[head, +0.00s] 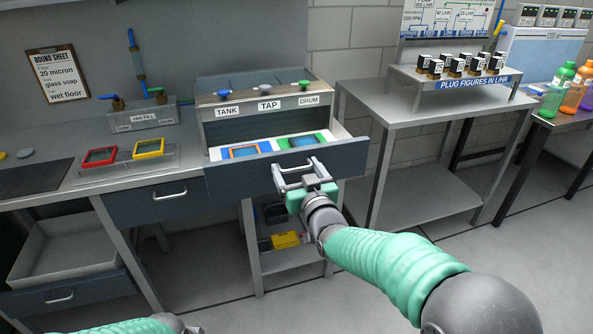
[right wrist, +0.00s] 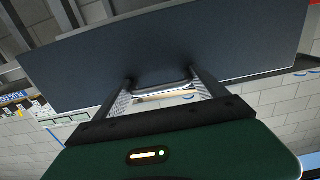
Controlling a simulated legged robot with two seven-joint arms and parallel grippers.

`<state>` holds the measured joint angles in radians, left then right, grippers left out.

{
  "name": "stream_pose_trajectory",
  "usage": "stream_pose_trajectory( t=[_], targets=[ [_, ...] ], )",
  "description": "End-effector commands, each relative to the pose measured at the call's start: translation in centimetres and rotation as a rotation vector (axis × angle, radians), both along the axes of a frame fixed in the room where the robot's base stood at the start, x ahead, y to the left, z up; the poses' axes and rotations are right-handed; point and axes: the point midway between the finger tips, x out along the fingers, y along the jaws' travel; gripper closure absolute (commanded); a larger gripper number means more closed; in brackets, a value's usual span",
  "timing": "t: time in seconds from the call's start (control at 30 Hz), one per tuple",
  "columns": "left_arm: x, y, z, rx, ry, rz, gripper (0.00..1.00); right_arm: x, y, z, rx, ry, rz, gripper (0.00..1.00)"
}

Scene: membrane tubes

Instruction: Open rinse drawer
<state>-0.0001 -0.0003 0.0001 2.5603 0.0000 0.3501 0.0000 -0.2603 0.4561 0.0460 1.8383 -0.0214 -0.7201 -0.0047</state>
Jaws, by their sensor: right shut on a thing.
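The dark blue-grey drawer (head: 228,181) under the TANK, TAP and DRUM panel stands pulled out in the head view. Inside its white interior lie an orange-and-blue framed piece (head: 245,151) and a green-and-blue one (head: 300,141). My right gripper (head: 304,178) is shut on the drawer's silver bar handle (head: 290,166). In the right wrist view, the fingers (right wrist: 165,92) reach to the handle against the dark drawer front (right wrist: 170,50). Only part of my left arm shows at the bottom left of the head view; its gripper is out of frame.
A closed drawer (head: 140,203) is to the left, below a counter with red and yellow framed pieces (head: 125,152). A steel table (head: 430,107) stands to the right, with a rack of small black-topped items (head: 455,78). A shelf below the drawer holds a yellow box (head: 285,240).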

Motion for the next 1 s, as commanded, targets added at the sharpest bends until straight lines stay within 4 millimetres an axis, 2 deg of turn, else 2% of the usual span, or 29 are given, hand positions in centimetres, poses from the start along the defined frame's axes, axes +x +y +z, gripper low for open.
stream_pose_trajectory(
  t=[0.4, 0.43, 0.47, 0.77, 0.87, 1.0],
  targets=[
    [0.0, 0.0, 0.0, 0.000, 0.000, 0.000, 1.00, 0.1, -0.4, 0.1, 0.001, -0.002, -0.007, 0.91],
    [0.0, 0.0, 0.0, 0.000, 0.000, 0.000, 1.00, 0.1, -0.4, 0.1, 0.001, -0.002, -0.007, 0.15],
    [0.0, 0.0, 0.0, 0.000, 0.000, 0.000, 1.00, 0.1, -0.4, 0.1, 0.001, -0.002, -0.007, 0.11],
    [0.0, 0.0, 0.0, 0.000, 0.000, 0.000, 1.00, -0.3, -0.3, 0.2, 0.001, -0.003, -0.004, 0.10],
    [0.0, 0.0, 0.3, 0.000, 0.000, 0.000, 1.00, -1.6, -0.7, 0.3, 0.001, -0.003, -0.004, 0.10],
    [0.0, 0.0, 0.7, 0.000, 0.000, 0.000, 1.00, -5.0, -1.8, 0.3, 0.000, -0.001, -0.004, 0.10]
  ],
)
